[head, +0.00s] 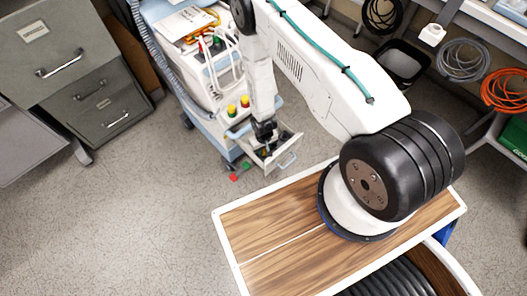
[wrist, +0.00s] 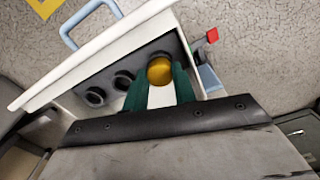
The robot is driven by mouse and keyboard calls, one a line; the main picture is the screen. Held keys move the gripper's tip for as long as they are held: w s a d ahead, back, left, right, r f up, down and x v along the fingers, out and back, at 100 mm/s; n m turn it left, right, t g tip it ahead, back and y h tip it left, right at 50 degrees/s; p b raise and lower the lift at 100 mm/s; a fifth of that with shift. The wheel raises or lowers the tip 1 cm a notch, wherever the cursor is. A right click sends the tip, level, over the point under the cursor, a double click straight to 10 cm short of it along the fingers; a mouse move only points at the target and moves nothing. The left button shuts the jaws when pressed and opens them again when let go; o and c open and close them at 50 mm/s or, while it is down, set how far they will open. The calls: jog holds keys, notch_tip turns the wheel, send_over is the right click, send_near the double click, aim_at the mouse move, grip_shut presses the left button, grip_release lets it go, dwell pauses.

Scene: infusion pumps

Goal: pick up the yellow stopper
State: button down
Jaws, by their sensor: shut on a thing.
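The yellow stopper (wrist: 160,70) shows in the wrist view between the green fingertips of my gripper (wrist: 161,86). The gripper is shut on it. The stopper is at the right end of a dark strip (wrist: 108,86) with round holes, inside an open white drawer (wrist: 60,68). A dark round rim shows just behind the stopper; I cannot tell whether it is still seated there. In the head view my gripper (head: 264,133) points down into the open drawer (head: 287,153) of the cart, and its fingers hide the stopper.
Two coloured knobs, one yellow (head: 232,110) and one yellow-orange (head: 245,101), stand on the cart beside my arm. A blue drawer handle (wrist: 85,15) and a red piece (wrist: 211,36) are near the drawer. Grey cabinets (head: 65,55) stand left; the floor (head: 140,200) between is clear.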

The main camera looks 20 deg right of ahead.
aim_at(264, 151)
jog(key=shift+r, duration=0.1)
notch_tip(264, 151, up, 10)
dwell(0.4)
dwell(0.5)
